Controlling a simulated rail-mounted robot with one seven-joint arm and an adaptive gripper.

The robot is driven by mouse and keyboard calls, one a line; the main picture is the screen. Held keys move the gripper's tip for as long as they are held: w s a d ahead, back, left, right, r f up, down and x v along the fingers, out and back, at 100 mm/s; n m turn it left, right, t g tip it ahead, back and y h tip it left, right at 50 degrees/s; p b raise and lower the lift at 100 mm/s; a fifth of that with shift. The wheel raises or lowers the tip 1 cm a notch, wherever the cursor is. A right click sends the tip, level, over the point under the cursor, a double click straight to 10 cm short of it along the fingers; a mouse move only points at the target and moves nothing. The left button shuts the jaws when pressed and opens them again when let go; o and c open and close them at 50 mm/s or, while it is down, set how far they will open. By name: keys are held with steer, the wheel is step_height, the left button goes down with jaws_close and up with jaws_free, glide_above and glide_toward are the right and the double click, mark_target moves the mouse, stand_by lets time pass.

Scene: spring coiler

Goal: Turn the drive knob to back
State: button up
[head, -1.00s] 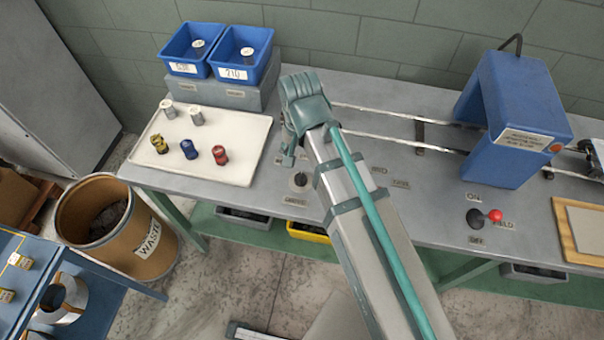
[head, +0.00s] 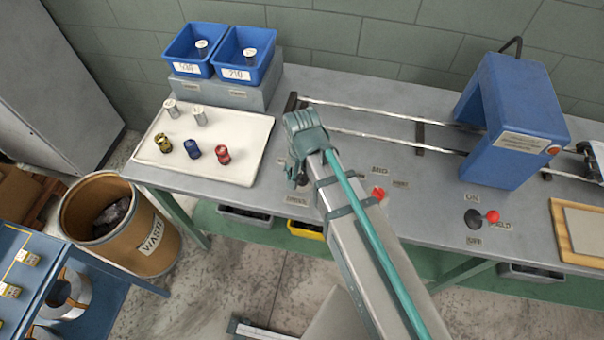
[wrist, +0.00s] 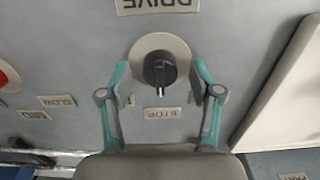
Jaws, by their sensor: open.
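The drive knob (wrist: 160,68) is black with a white pointer and sits on a pale round plate. In the wrist view its pointer faces down toward the upside-down STOP label (wrist: 166,112). The DRIVE label (wrist: 158,5) is at the top edge. My gripper (wrist: 158,78) is open, with one teal finger on each side of the knob; I cannot tell whether they touch it. The fingers partly cover the side labels, which I cannot read. In the head view my gripper (head: 297,172) is over the knob and mostly hides it.
A red knob (head: 378,193) and a red-tipped lever (head: 492,216) are to the right on the grey bench. A white tray (head: 240,165) with several spools is on the left, behind it blue bins (head: 246,74). A blue machine housing (head: 515,120) straddles the rails.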

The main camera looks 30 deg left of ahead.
steer(key=c, duration=1.2)
steer(key=shift+o, duration=0.2)
